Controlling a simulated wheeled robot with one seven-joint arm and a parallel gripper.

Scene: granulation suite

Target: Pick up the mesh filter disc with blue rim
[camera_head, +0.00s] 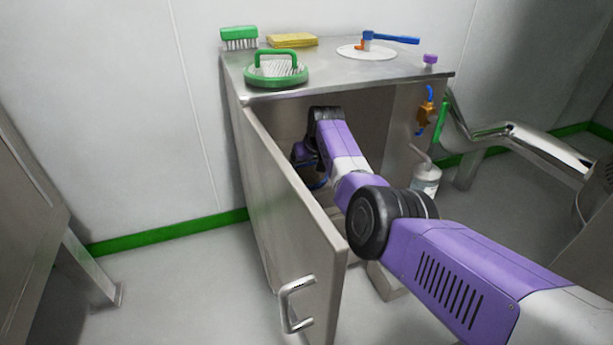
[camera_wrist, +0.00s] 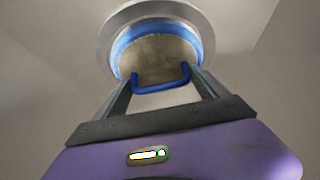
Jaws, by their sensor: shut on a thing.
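The mesh filter disc with blue rim (camera_wrist: 158,55) shows in the wrist view, straight ahead of my gripper (camera_wrist: 160,84). It has a tan-grey face, a blue rim and a blue bar handle. A wide pale grey ring surrounds the rim; I cannot tell whether the disc rests in it or is apart from it. My gripper's two fingers are at the ends of the blue handle, shut on it. In the head view my arm reaches into the open cabinet, and a small bit of blue shows low by my gripper, mostly hidden by the arm.
The steel cabinet (camera_head: 345,85) has its door (camera_head: 290,205) swung open at the left of my arm. On its top are a green brush (camera_head: 239,38), a yellow sponge (camera_head: 293,40), a green-handled disc (camera_head: 276,74) and a white disc (camera_head: 368,53).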

